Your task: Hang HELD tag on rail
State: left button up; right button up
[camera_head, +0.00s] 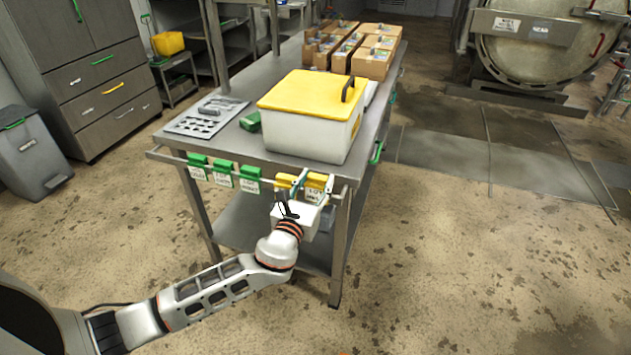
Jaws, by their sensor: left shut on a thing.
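My left gripper (283,197) is at the front rail of the steel table, shut on a yellow-topped tag (286,181). The tag is at the rail (226,174); I cannot tell whether it rests on it. A second yellow-topped tag (316,183) is just to the right. Three green-topped tags with white labels, a left one (196,165), a middle one (222,174) and a right one (250,179), hang further left on the rail. The label writing is too small to read surely, and the gripper hides part of the held tag. My right gripper is out of view.
A white bin (309,218) is behind and right of the gripper, below the rail. On the table (226,144) stand a white tub with a yellow lid (305,93), a grey perforated plate (206,116) and several cardboard boxes (372,62). The floor in front is clear.

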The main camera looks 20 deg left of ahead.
pick_arm(q)
jog(key=shift+f+b, duration=0.9)
jog(key=shift+f, duration=0.55)
dwell(0.4)
jog(key=o, duration=1)
jog(key=s, duration=1.2)
jog(key=shift+a, duration=0.25)
